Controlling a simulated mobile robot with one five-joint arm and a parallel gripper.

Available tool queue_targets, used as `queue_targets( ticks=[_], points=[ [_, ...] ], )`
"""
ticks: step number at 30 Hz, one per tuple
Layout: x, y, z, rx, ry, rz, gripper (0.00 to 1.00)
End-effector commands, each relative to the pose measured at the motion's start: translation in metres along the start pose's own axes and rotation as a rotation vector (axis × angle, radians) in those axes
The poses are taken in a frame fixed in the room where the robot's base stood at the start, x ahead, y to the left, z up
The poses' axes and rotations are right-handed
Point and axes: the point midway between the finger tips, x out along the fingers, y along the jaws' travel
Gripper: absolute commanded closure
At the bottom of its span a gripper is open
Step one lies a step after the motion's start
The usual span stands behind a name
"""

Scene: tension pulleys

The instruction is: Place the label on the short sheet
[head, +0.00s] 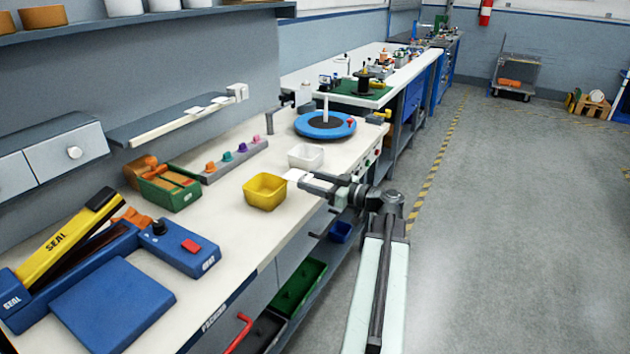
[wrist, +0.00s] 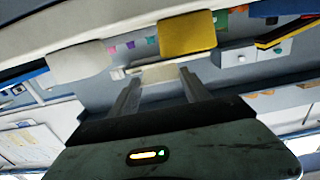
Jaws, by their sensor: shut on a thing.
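My gripper (head: 303,179) reaches over the front edge of the white bench and is shut on a small white label (head: 294,174). In the head view the label sticks out from the jaws, just right of the yellow bin. In the wrist view my gripper (wrist: 158,84) shows both fingers, with the pale label (wrist: 160,72) between their tips. I cannot tell which thing is the short sheet. Small white pieces (head: 221,99) lie on the wall shelf, behind a long white strip (head: 180,124).
A yellow bin (head: 265,191) and a white bin (head: 306,156) stand near the label. A blue turntable (head: 324,125) with an upright white post is farther back. A green box (head: 168,186) and a blue sealer (head: 112,300) stand left.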

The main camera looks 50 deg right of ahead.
Motion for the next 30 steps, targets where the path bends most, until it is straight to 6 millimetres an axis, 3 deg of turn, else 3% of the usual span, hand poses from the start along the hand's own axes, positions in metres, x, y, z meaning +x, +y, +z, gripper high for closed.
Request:
queue_targets(
  ticks=[9,10,12,20,25,30],
  points=[
    [0.000,0.000,0.007,0.000,0.000,0.000,0.82],
    [0.000,0.000,0.007,0.000,0.000,0.000,0.37],
    [0.000,0.000,0.007,0.000,0.000,0.000,0.23],
    [0.000,0.000,0.007,0.000,0.000,0.000,0.23],
    [0.000,0.000,-0.011,0.000,0.000,-0.001,0.23],
    [-0.042,0.000,-0.005,0.000,0.000,0.004,0.23]
  ],
)
